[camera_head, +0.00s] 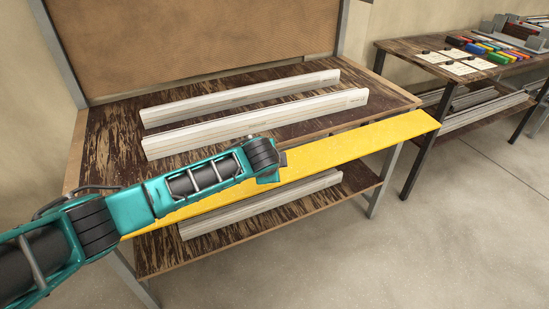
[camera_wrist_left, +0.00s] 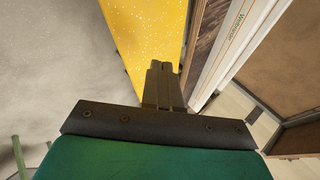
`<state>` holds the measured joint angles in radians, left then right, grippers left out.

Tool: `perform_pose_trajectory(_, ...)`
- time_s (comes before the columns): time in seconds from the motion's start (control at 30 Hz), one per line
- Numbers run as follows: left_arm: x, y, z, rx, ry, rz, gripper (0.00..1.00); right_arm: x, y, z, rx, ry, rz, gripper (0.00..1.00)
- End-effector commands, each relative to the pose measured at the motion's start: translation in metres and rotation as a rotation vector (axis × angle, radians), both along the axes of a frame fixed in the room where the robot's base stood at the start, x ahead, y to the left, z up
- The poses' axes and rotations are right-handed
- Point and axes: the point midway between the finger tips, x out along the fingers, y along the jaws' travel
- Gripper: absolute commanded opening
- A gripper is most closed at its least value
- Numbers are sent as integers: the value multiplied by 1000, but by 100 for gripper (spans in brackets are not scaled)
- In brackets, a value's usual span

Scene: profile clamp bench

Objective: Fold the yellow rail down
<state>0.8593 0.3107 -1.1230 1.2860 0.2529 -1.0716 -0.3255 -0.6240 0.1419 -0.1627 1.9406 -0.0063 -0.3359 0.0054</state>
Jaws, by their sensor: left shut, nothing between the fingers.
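The yellow rail (camera_head: 365,142) is a long flat strip along the front edge of the workbench, its broad face showing from above. Its exact tilt is hard to tell. My left gripper (camera_head: 283,159) is over the middle of the rail, partly hiding it and the bench edge behind. In the left wrist view the gripper's fingers (camera_wrist_left: 161,66) are shut and empty, at the inner border of the yellow rail (camera_wrist_left: 150,28), beside the dark wood top. I cannot tell whether they touch the rail. My right gripper is in neither view.
Two pale profiles (camera_head: 265,119) lie lengthwise on the workbench top (camera_head: 107,150), before a brown backboard (camera_head: 200,40). Another profile (camera_head: 262,205) lies on the lower shelf (camera_head: 160,256). A second bench (camera_head: 400,48) with cards and coloured items stands right. The floor in front is clear.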

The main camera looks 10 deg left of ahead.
Motion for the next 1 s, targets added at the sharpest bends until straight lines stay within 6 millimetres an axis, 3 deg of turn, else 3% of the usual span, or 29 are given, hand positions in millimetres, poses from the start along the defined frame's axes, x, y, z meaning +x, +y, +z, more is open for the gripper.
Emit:
perform_pose_trajectory(0.2, -8, -4, -21, 89, -130, -2, 0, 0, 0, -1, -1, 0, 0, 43)
perform_pose_trajectory(0.5, -14, -9, -40, 85, -126, 0, 0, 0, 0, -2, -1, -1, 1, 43)
perform_pose_trajectory(1.0, -17, -10, -49, 85, -127, 0, 0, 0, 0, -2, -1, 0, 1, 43)
